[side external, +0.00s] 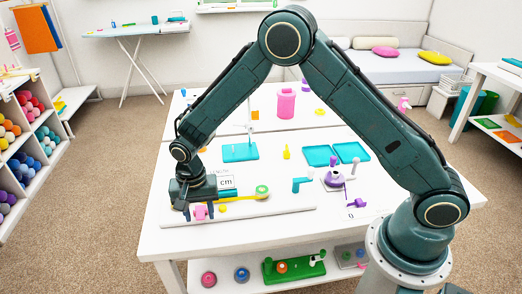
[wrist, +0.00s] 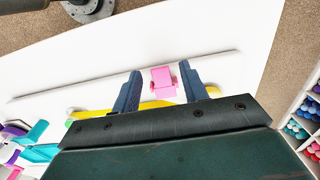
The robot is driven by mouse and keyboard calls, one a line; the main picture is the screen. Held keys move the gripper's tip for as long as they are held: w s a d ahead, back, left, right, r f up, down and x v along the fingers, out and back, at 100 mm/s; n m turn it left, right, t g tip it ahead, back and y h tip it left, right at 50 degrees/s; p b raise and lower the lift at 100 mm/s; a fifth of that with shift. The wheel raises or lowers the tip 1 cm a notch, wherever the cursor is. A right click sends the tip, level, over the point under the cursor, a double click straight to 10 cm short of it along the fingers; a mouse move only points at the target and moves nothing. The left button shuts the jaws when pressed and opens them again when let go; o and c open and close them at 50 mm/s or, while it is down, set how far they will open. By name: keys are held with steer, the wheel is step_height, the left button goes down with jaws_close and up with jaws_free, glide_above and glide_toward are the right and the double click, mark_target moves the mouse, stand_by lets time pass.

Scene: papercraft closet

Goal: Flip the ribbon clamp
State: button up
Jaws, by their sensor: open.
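A small pink piece (side external: 201,212), which looks like the ribbon clamp, sits at the left end of a low white board (side external: 285,212) near the table's front edge. The pink clamp (wrist: 163,83) also shows in the wrist view, between my two blue fingers and closer to the right one. My gripper (wrist: 160,71) is open and pointed down around the clamp, with a gap at the left finger. In the side view my gripper (side external: 198,211) is low over the board. A yellow ribbon (side external: 240,196) runs along the board, partly hidden by my gripper.
A turquoise piece (side external: 301,185) and a purple spool stand (side external: 334,180) are right of the ribbon. A small purple piece (side external: 357,203) lies near the front. Teal trays (side external: 351,152) and a pink cylinder (side external: 286,104) are farther back. The front right tabletop is mostly clear.

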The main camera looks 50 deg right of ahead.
jaws_close()
steer(key=shift+w+d+r+g+y, duration=0.1)
steer(key=shift+w+d+g+y, duration=0.05)
steer(key=shift+g+y, duration=0.45)
steer(key=shift+w+d+r+g+y, duration=0.15)
steer(key=shift+w+g+y, duration=0.05)
steer(key=shift+g+y, duration=0.4)
steer(key=shift+w+d+r+g+y, duration=0.1)
steer(key=shift+w+d+g+y, duration=0.05)
steer(key=shift+g+y, duration=0.45)
jaws_free()
steer(key=shift+d+r, duration=0.1)
steer(key=shift+r, duration=0.1)
